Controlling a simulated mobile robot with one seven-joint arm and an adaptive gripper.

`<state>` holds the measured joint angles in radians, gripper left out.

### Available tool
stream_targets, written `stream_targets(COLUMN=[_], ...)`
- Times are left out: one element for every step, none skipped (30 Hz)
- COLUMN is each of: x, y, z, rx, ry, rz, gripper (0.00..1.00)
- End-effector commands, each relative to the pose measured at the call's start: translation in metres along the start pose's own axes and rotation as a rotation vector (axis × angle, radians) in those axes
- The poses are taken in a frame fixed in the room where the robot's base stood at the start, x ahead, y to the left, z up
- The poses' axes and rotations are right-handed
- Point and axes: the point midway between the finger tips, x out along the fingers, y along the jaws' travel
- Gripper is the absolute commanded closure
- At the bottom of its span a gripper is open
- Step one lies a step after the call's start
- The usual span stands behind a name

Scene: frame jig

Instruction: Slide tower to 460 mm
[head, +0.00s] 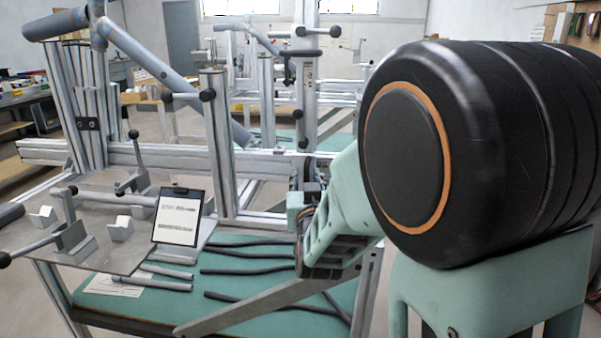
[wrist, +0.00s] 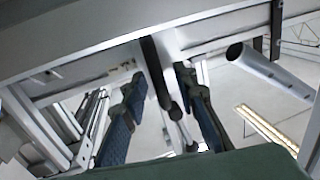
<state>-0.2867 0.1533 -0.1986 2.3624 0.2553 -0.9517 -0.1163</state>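The tower nearest my gripper is an upright grey post (head: 305,95) with a dark clamp and lever at its top, standing at the horizontal aluminium beam (head: 150,157). In the head view my gripper (head: 308,185) is near the base of this tower, partly hidden by my own arm. In the wrist view my gripper (wrist: 163,100) is open, its two dark fingers apart. A black lever with a rounded end (wrist: 156,70) hangs between the fingers. I see no clear contact with it. No readable scale mark shows.
A second post (head: 217,140) with a clamp stands to the left. A grey angled tube (head: 150,55) crosses above the beam. Several dark tubes lie on the green bench (head: 230,285) below.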

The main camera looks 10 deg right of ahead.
Motion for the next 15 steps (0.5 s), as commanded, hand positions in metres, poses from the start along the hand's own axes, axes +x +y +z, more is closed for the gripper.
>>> stream_targets(x=[-0.0004,-0.0005,-0.0006,-0.0007,-0.0007,-0.0007,-0.0007,-0.0007,-0.0007,-0.0007,-0.0007,-0.0006,-0.0006,-0.0006,-0.0006], y=[-0.0001,-0.0002,-0.0002,-0.0001,-0.0001,-0.0001,-0.0001,-0.0001,-0.0001,-0.0001,-0.0001,-0.0001,-0.0001,-0.0001,-0.0001], z=[0.0001,0.0001,0.0002,0.0003,0.0003,0.0004,0.0004,0.0004,0.0004,0.0004,0.0004,0.0003,0.0003,0.0003,0.0003], rx=[0.0,0.0,0.0,0.0,0.0,0.0,0.0,0.0,0.0,0.0,0.0,0.0,0.0,0.0,0.0], ry=[-0.001,-0.001,-0.001,-0.001,-0.001,-0.001,-0.001,-0.001,-0.001,-0.001,-0.001,-0.001,-0.001,-0.001,0.0], rz=[0.0,0.0,0.0,0.0,0.0,0.0,0.0,0.0,0.0,0.0,0.0,0.0,0.0,0.0,0.0], gripper=[0.73,0.73,0.73,0.73,0.73,0.73,0.73,0.73,0.73,0.73,0.77,0.81,0.84,0.88,0.92])
